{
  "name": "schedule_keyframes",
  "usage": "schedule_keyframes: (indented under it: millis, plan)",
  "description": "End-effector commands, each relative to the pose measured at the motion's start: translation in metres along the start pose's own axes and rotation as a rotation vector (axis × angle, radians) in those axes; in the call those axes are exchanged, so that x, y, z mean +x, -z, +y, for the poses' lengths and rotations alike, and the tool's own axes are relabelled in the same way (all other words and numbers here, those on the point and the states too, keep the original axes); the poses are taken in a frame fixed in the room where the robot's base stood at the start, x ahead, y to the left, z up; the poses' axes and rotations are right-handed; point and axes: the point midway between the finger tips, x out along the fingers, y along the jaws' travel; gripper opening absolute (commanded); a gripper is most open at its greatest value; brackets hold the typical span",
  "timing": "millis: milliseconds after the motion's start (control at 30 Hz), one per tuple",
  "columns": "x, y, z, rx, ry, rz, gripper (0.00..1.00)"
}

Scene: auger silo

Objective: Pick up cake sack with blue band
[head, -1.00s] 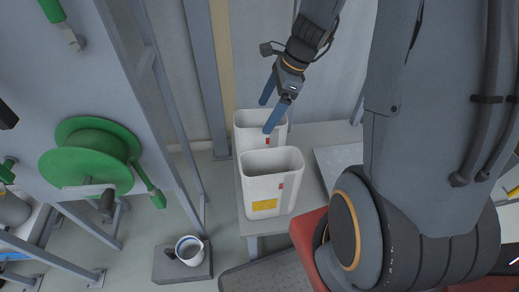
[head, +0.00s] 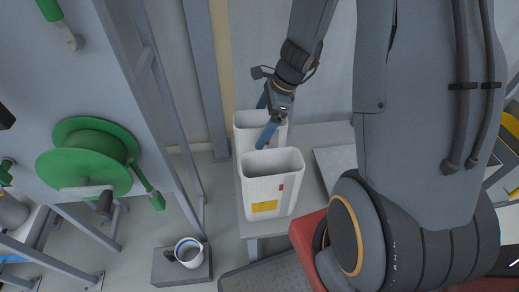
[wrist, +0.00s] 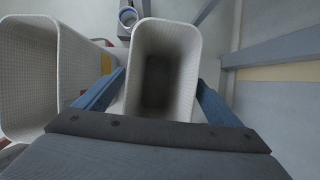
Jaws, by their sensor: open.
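Two tall white open-topped sacks stand one behind the other on a light bench in the head view. The front sack (head: 272,190) has a yellow label and a red mark. The rear sack (head: 244,127) also shows a red mark and is partly hidden by my gripper. No blue band is visible on either. My gripper (head: 263,125) is open, its blue fingers at the rear sack's top. In the wrist view, the fingers (wrist: 160,78) lie on either side of the rear sack (wrist: 165,35), whose inside looks dark. The front sack (wrist: 35,75) stands to the left.
A white jug (head: 189,252) with a blue rim stands on a low grey block (head: 165,270). A green reel (head: 90,160) with a crank is on the panel at left. A grey post (head: 205,80) and the wall stand behind the sacks.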

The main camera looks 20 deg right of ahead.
Motion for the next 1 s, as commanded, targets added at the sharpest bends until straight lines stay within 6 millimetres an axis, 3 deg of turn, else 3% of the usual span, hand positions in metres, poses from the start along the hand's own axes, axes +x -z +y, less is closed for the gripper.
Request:
schedule_keyframes:
  millis: [567,900,1000]
  plan:
    - [0.0041,0.0018,0.0001,0.000,0.000,0.000,0.88]
    - [0.0040,0.0017,0.0001,0.000,0.000,0.000,0.34]
    - [0.0039,0.0017,0.0000,0.000,0.000,0.000,0.31]
